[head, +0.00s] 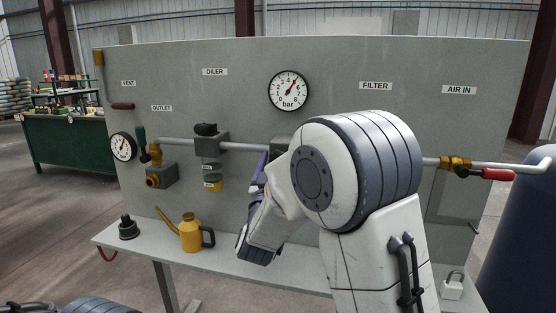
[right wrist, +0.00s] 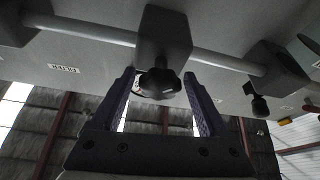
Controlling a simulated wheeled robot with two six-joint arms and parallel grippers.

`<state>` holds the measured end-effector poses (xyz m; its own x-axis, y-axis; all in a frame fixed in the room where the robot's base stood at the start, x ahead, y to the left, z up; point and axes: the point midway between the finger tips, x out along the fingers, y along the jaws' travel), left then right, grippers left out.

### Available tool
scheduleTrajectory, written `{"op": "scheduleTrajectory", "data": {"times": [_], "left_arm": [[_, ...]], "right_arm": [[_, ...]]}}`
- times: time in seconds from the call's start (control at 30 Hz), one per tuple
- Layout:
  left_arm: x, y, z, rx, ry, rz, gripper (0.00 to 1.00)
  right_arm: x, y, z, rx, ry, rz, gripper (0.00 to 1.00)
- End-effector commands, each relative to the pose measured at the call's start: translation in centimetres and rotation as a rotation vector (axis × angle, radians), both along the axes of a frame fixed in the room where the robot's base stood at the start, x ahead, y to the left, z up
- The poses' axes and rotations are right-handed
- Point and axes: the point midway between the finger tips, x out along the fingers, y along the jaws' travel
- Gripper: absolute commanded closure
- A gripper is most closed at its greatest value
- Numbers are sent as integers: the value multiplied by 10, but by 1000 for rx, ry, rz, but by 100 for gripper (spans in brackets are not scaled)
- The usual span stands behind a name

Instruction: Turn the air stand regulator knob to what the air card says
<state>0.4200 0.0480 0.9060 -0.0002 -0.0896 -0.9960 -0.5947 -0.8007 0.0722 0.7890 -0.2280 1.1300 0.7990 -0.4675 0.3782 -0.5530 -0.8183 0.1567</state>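The regulator is a grey block (right wrist: 164,36) on a pipe in the right wrist view, with a dark lobed knob (right wrist: 158,85) on it. My right gripper (right wrist: 160,92) is open, with a purple finger on each side of the knob; I cannot tell whether they touch it. In the head view only a corner of the block (head: 280,145) shows; my right arm hides the knob. The right gripper (head: 260,172) shows partly there. The round bar gauge (head: 288,91) above has its red needle pointing up and right. I see no readable air card. My left gripper is out of view.
The oiler (head: 208,145) stands left of the regulator on the pipe. A yellow oil can (head: 191,233) and a black part (head: 128,228) stand on the bench shelf (head: 240,270). A padlock (head: 453,285) sits at right. A red-handled valve (head: 490,174) is on the pipe's right end.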

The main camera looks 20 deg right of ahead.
Motion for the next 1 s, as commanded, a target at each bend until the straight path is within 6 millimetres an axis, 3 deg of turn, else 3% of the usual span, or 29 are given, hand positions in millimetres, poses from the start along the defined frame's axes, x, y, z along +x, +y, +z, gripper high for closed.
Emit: {"op": "scheduleTrajectory", "data": {"times": [0.03, 0.17, 0.2, 0.53, 1.0], "left_arm": [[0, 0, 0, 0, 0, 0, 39], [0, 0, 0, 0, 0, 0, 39], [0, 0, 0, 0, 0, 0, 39], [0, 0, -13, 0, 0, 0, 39], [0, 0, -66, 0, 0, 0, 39]], "right_arm": [[0, 0, 0, 0, 0, 0, 46], [0, 0, 0, 0, 0, 0, 96], [0, 0, 0, 0, 0, 0, 100], [0, 1, -4, 49, -33, 2, 100], [0, 1, -6, 347, -235, 3, 100]]}}
